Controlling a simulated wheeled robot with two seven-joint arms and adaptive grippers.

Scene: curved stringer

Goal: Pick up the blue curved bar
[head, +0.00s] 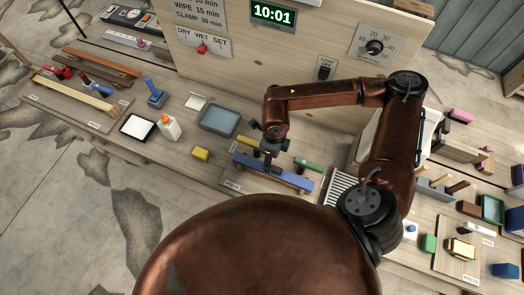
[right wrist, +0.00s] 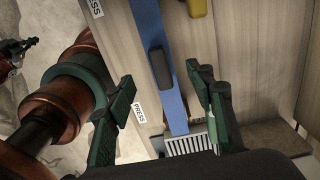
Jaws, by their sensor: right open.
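The blue curved bar (head: 294,180) lies on the workbench in the middle of the head view, running from upper left to lower right. My right gripper (head: 269,167) is over the bar, pointing down and hiding a part of it. In the right wrist view the bar (right wrist: 172,100) runs between the two green fingers of the open gripper (right wrist: 163,82), with space on both sides. A dark rounded block (right wrist: 160,69) shows on or above the bar there. I cannot tell how high the fingers are over it. My left gripper is not in view.
A slotted light plate (right wrist: 187,144) is near the bar's lower end. A green tool (head: 306,165) lies behind the bar. A yellow block (head: 201,154), a grey tray (head: 219,120) and a white bottle (head: 168,128) stand to the left. An upright panel (head: 240,60) rises behind.

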